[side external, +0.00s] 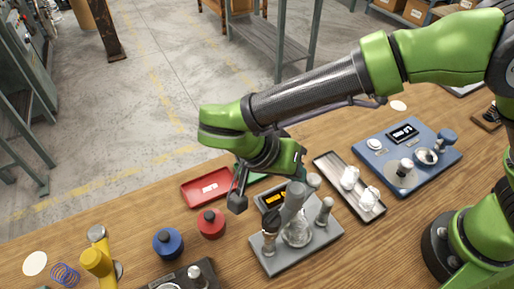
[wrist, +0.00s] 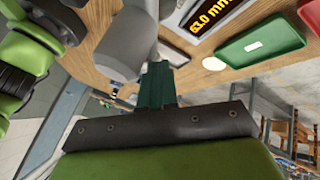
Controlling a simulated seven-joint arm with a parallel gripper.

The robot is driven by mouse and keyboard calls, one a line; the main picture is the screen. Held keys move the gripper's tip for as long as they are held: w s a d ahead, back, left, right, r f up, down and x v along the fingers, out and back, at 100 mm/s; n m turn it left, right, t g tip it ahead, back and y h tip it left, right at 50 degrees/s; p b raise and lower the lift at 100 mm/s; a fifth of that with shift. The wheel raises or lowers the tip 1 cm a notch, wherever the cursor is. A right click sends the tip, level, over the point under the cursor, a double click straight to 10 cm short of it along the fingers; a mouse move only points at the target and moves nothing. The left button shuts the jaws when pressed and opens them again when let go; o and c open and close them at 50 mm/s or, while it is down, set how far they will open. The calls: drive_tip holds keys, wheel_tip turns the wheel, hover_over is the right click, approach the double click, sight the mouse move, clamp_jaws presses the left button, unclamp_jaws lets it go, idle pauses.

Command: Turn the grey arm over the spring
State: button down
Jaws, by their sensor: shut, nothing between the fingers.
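The spring coiler is a grey plate (side external: 285,259) with several grey posts and a small lit display (side external: 275,198). Its thick grey arm (side external: 292,208) stands up at a tilt over the middle of the plate. In the wrist view a large grey cylinder (wrist: 122,48) is close beside my fingers, and the display (wrist: 200,14) reads 63.0 mm. My gripper (side external: 297,187) is shut and empty, with dark green fingers, right by the upper end of the grey arm; it also shows in the wrist view (wrist: 155,82). I cannot tell whether they touch. I cannot make out a spring on the coiler.
A red tray (side external: 207,186) and a green tray (wrist: 262,42) lie behind the coiler. A tray with white parts (side external: 321,165) and a blue board (side external: 432,166) are right. Red (side external: 211,223) and blue (side external: 167,243) knobbed pots and a blue spring (side external: 66,274) are left.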

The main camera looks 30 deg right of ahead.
sight(309, 189)
drive_tip(key=shift+s+d+m+g+y, duration=0.15)
drive_tip(key=shift+s+d+m+g, duration=0.1)
drive_tip(key=shift+s+m+g, duration=0.25)
drive_tip(key=shift+s+d+m+g+y, duration=0.1)
drive_tip(key=shift+s+d+m+g, duration=0.2)
drive_tip(key=shift+s+m, duration=0.4)
drive_tip(key=shift+s+d+m+g+y, duration=0.15)
drive_tip(key=shift+s+d+m+g, duration=0.2)
drive_tip(key=shift+m, duration=0.45)
drive_tip(key=shift+s, duration=0.1)
drive_tip(key=shift+a, duration=0.1)
drive_tip(key=w+a+r, duration=0.6)
drive_tip(key=a+r, duration=0.1)
drive_tip(key=r, duration=0.1)
drive_tip(key=shift+a, duration=0.15)
idle(1.2)
